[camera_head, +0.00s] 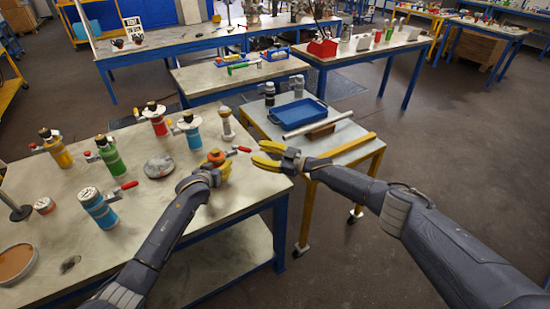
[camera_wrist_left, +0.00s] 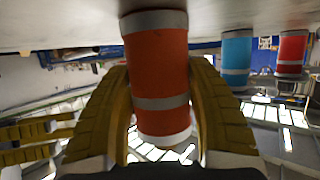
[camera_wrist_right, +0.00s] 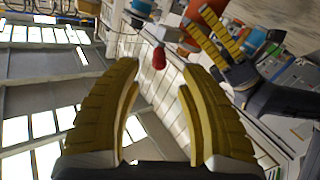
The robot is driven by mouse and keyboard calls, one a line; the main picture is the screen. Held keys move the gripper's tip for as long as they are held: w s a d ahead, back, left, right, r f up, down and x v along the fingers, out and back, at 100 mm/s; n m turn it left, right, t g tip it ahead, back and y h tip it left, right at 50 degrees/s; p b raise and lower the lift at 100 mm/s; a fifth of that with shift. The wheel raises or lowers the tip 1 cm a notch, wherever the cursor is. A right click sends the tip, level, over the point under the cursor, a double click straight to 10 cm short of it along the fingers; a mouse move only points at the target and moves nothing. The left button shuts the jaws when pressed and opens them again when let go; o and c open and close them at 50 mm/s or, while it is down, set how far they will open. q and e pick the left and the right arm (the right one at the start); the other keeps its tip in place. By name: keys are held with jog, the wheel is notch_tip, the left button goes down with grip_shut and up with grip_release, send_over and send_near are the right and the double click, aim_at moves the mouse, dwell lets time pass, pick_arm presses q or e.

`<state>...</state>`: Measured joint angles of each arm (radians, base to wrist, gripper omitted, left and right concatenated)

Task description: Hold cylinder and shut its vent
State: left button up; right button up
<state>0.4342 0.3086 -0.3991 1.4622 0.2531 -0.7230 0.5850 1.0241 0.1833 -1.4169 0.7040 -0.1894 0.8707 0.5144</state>
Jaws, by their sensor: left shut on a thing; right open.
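An orange cylinder (camera_head: 216,157) stands upright near the right edge of the left workbench, with a red-handled vent lever (camera_head: 241,149) sticking out to the right. My left gripper (camera_head: 222,173) is shut on its body, which hides much of it. In the left wrist view the orange cylinder (camera_wrist_left: 160,75), with grey bands, sits between both fingers. My right gripper (camera_head: 268,155) is open and empty, just right of the lever and apart from it. In the right wrist view the red handle (camera_wrist_right: 159,58) shows beyond the gap between the open fingers.
Other valve-topped cylinders in yellow (camera_head: 60,153), green (camera_head: 112,160), blue (camera_head: 97,208) and red (camera_head: 158,124) stand left on the workbench. A grey disc-like piece (camera_head: 159,166) lies between them. A yellow-framed cart behind my right gripper carries a blue tray (camera_head: 297,113) and a pipe (camera_head: 318,124).

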jog(key=shift+v, duration=2.95)
